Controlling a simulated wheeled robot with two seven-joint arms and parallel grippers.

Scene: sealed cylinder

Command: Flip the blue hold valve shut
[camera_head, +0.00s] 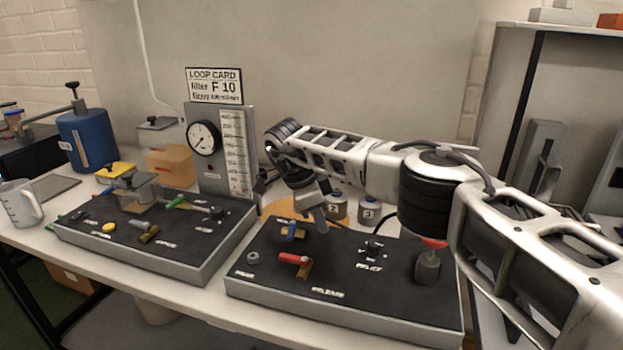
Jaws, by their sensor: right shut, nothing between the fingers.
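The blue hold valve (291,228) is a small blue handle on a brass-coloured fitting near the back left of the dark right-hand panel (330,278). My right gripper (321,220) reaches down from above, just right of the blue handle. Its fingers are shut with nothing between them. I cannot tell whether the fingertips touch the handle. The gripper and its wrist hide some of the panel behind the valve. My left gripper is not in view.
A red lever (293,258) sits in front of the blue valve, with a grey knob (253,257) to its left. A black relief knob (373,249) and a red-topped post (428,264) are to the right. The left panel (200,262) carries several valves below a gauge (203,138).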

